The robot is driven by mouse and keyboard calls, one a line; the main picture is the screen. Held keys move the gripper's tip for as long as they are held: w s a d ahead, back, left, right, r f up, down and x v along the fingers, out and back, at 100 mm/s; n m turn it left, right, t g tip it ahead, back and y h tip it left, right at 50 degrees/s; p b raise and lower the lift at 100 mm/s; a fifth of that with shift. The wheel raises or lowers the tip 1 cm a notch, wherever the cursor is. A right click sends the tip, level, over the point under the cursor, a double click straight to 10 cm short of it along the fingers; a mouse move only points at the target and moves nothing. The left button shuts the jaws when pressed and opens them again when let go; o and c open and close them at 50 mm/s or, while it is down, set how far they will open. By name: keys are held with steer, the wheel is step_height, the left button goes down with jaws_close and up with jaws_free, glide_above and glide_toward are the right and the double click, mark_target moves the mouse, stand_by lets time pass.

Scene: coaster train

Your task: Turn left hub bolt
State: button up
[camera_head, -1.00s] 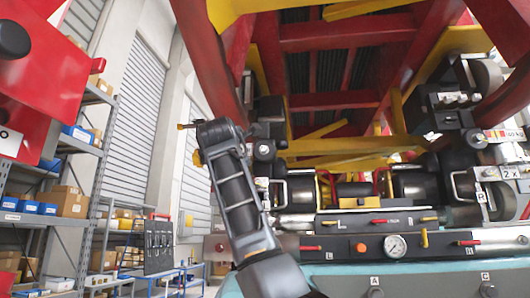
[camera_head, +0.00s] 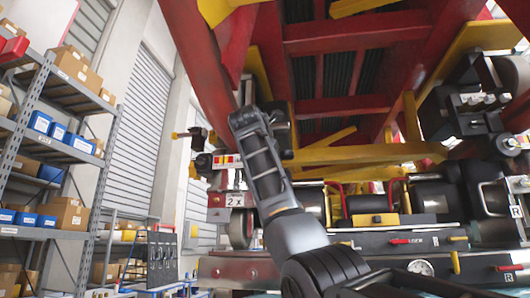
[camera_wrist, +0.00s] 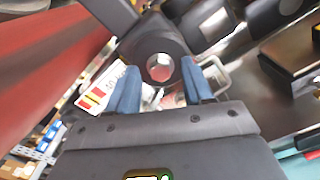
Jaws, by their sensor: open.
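In the wrist view, a dark ring-shaped hub part (camera_wrist: 140,42) lies straight ahead, with a pale round or six-sided bolt centre (camera_wrist: 160,67), probably the left hub bolt. My gripper (camera_wrist: 158,70) is open. Its two blue fingers reach to either side of the ring's lower part, and nothing is seen held. I cannot tell whether they touch it. In the head view, my arm's links hide the gripper and most of this hub.
The red and yellow train underframe (camera_head: 350,50) fills the upper right. A bench with a gauge (camera_head: 420,268) and red levers lies at the lower right. A shelf rack (camera_head: 60,150) with boxes stands at the left. A red beam (camera_wrist: 40,60) runs close by in the wrist view.

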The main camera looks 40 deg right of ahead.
steer(key=shift+w+d, duration=0.25)
steer(key=shift+d, duration=0.05)
steer(key=shift+c, duration=0.4)
jaws_close()
